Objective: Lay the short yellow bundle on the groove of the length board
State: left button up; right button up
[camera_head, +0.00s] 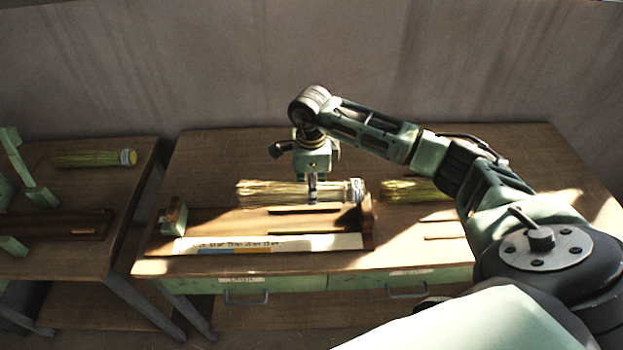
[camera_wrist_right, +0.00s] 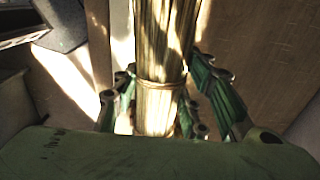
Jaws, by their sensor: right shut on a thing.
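The short yellow bundle (camera_head: 275,191) is pale straw with a white band at its right end. My right gripper (camera_head: 312,196) is shut on it and holds it lengthwise over the back of the length board. In the right wrist view the bundle (camera_wrist_right: 158,98) runs between the green fingers (camera_wrist_right: 165,108). The length board (camera_head: 230,222) is a brown wooden trough with a green block at its left end and a marked white strip along its front. The bundle hides part of the board's back edge; I cannot tell whether it touches the board. My left gripper is not in view.
A greener bundle (camera_head: 408,190) lies on the table right of the board, partly behind my right arm. Another bundle (camera_head: 95,158) lies on the left table (camera_head: 70,255), near a green-framed wooden fixture (camera_head: 60,224). A gap separates the two tables.

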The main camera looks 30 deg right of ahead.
jog(key=shift+f+b, duration=0.3)
jog(key=shift+f, duration=0.5)
notch_tip(320, 180, down, 7)
jog(key=b, duration=0.4)
jog(key=shift+r+b, duration=0.1)
jog(key=shift+b, duration=0.25)
jog(key=shift+f+b, duration=0.5)
jog(key=shift+f, duration=0.15)
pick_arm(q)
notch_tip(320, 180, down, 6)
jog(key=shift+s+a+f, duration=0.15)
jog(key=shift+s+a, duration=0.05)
pick_arm(e)
jog(key=o, duration=1.2)
jog(key=shift+o, duration=0.2)
